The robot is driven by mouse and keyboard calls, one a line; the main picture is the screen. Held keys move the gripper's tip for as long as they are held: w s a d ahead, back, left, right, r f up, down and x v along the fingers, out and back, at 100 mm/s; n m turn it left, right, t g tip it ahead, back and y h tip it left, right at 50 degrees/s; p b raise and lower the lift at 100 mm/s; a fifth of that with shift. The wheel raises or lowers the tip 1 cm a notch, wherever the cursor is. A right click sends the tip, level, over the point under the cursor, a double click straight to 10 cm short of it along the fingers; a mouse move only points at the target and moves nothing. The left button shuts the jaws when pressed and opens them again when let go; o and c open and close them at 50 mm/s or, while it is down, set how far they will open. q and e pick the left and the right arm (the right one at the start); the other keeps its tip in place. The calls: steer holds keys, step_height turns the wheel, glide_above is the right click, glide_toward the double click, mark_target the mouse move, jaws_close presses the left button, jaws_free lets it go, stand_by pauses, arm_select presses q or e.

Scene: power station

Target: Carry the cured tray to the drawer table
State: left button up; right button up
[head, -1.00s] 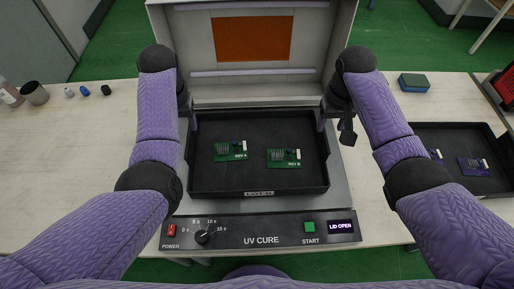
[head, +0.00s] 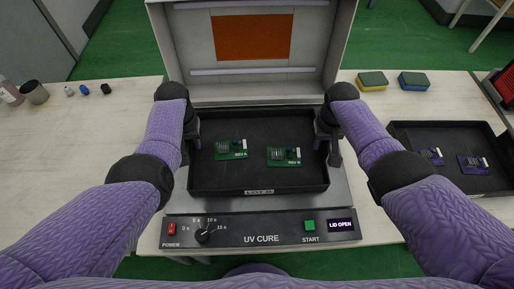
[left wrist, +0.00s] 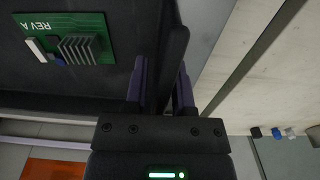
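The black cured tray (head: 258,187), labelled LOT B, lies flat in the open UV cure machine. Two green boards, REV A (head: 231,148) and REV B (head: 284,156), lie in it. My left gripper (head: 195,134) is at the tray's left wall and my right gripper (head: 321,134) at its right wall. In the left wrist view, the left fingers (left wrist: 162,88) stand apart on either side of the tray wall (left wrist: 172,40), apparently with a gap. The right fingertips are too hidden to judge. The drawer table is not identifiable in these views.
The raised lid (head: 310,60) stands behind the tray; the display reads LID OPEN. A second black tray (head: 462,187) with purple boards lies on the bench at right. Two sponges (head: 373,80) (head: 413,81) are behind it. Small bottles and a cup (head: 35,93) stand at left.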

arm_select(q)
jaws_close()
arm_select(e)
jaws_close()
stand_by(0.9)
